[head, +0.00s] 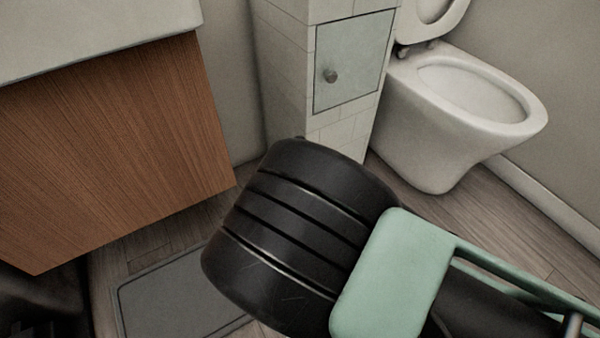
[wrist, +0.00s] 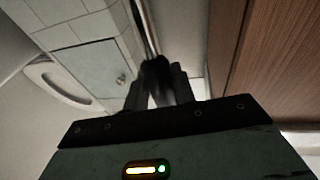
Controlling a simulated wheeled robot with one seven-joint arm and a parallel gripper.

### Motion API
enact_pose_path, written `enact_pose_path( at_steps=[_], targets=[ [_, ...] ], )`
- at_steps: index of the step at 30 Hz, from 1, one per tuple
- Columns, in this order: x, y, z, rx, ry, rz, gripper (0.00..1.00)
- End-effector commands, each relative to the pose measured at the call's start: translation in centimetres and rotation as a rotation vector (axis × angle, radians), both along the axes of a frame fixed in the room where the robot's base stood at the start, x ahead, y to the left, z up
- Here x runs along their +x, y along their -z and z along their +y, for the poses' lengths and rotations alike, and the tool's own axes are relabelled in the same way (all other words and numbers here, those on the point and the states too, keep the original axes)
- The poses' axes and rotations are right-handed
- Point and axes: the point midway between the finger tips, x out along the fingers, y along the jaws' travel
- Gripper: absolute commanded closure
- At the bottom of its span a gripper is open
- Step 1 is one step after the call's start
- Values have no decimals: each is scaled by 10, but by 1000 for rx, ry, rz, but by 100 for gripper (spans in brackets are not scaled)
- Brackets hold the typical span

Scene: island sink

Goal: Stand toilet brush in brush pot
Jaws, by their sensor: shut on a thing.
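My gripper (wrist: 160,88) shows in the wrist view, its two dark fingers shut on a dark, slim thing, the toilet brush (wrist: 157,70). The brush is dim, and its far end cannot be made out clearly against the gap behind. In the head view my own black and green arm fills the lower middle and hides the gripper and brush. The brush pot is not seen in either view.
A white-tiled pillar with a grey door and knob (head: 346,65) stands beyond my arm. A toilet (head: 440,120) is at the right. A wood-fronted vanity (head: 110,150) is at the left. A grey mat (head: 180,300) lies on the wooden floor.

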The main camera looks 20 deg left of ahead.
Motion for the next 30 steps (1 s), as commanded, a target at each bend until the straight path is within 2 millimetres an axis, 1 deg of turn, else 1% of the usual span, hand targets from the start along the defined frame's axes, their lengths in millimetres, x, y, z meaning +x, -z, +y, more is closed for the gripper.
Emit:
enact_pose_path(
  at_steps=[1, 2, 3, 5, 6, 14, 17, 19, 23, 30],
  targets=[
    [-3, 13, -3, -22, -1, 24, 100],
    [-3, 13, -3, -22, -2, 24, 100],
    [-3, 13, -3, -22, -2, 24, 72],
    [-3, 13, -3, -22, -2, 24, 55],
    [-3, 12, -2, -21, -2, 22, 49],
    [-2, 8, -2, -15, 0, 17, 49],
    [-5, 8, -5, -15, 0, 15, 49],
    [-11, 8, -9, -15, 0, 16, 49],
    [-30, 11, -24, -19, 1, 17, 49],
    [-73, 20, -59, -20, 0, 18, 49]
  ],
)
